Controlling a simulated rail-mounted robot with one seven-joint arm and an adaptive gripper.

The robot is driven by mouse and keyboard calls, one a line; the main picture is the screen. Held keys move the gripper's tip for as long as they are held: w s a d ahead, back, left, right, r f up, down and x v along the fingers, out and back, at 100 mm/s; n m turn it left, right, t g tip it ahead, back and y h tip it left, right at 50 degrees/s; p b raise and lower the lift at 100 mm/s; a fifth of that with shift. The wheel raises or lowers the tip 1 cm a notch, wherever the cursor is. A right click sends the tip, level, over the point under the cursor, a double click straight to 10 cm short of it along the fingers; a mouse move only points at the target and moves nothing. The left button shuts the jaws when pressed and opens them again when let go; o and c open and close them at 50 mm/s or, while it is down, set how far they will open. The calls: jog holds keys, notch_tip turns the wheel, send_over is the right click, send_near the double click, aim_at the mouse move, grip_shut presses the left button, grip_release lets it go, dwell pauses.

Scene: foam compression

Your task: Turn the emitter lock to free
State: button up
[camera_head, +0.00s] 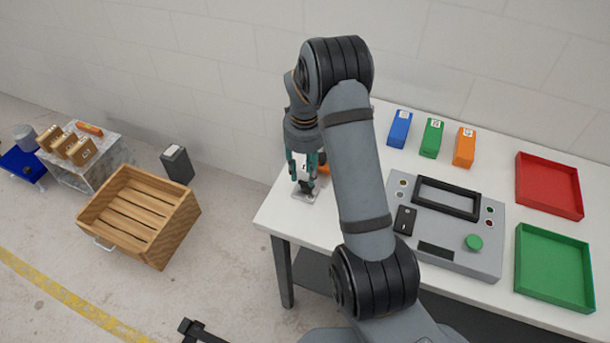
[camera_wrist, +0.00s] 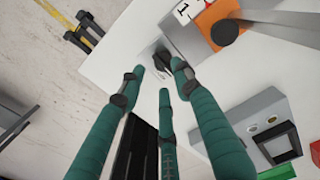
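My gripper (camera_head: 303,180) has three teal fingers and points down at the near left corner of the white table. An orange part (camera_wrist: 222,15) with a black round knob (camera_wrist: 225,33) stands beside the fingers, to the right. In the head view the orange part (camera_head: 323,164) is mostly hidden. Which piece is the emitter lock is unclear.
A grey control panel (camera_head: 485,262) with a green button stands to the right. Blue (camera_head: 399,128), green (camera_head: 432,138) and orange (camera_head: 464,147) blocks stand behind it. Red (camera_head: 549,186) and green (camera_head: 553,264) trays are at far right. A wooden crate (camera_head: 140,217) sits on the floor.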

aim_at(306, 184)
notch_tip(306, 184, down, 2)
jog(key=shift+d+f, duration=0.1)
jog(key=shift+f, duration=0.05)
jog(key=shift+d+f, duration=0.1)
jog(key=shift+f, duration=0.5)
jog(key=shift+c, duration=0.5)
grip_shut()
